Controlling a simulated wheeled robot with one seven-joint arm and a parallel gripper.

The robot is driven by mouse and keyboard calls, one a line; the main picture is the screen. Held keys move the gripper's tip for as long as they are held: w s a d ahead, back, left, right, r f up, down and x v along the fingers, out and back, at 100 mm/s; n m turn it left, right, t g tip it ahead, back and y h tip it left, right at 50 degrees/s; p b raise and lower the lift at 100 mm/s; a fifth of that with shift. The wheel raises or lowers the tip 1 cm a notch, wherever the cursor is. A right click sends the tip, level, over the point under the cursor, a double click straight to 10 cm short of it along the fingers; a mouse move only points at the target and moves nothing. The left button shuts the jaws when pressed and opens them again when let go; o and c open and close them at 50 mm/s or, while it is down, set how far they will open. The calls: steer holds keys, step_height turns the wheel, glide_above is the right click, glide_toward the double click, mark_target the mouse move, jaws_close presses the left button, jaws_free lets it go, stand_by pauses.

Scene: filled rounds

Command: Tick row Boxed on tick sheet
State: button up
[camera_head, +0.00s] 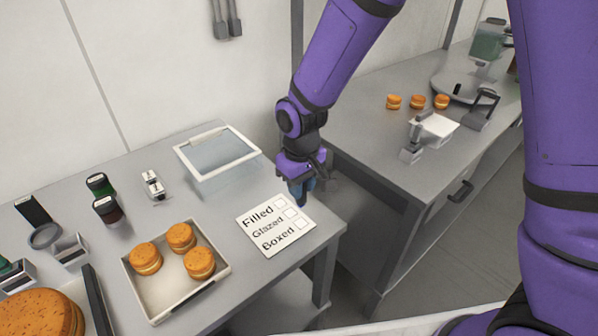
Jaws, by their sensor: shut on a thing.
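The white tick sheet (258,244) lies on the left table near its right end. It has three rows, Filled, Glazed and Boxed, each with a square box at its right. Boxed is the lowest row, and no tick shows in any of the boxes. My gripper (300,184) is just above the far right corner of the sheet, near the Filled box. It is shut on a small dark blue thing (298,195), mostly hidden by the fingers, perhaps a pen. I cannot tell whether its tip touches the sheet.
A tray (217,285) with three filled rounds stands left of the sheet. Stamps (107,209) and a large round cake (40,312) are further left. Another counter (375,147) stands across a gap at right.

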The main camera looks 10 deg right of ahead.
mark_target(301, 206)
steer(key=shift+f, duration=2.95)
steer(key=shift+f, duration=0.6)
steer(key=shift+w+r, duration=0.1)
steer(key=shift+r, duration=3.45)
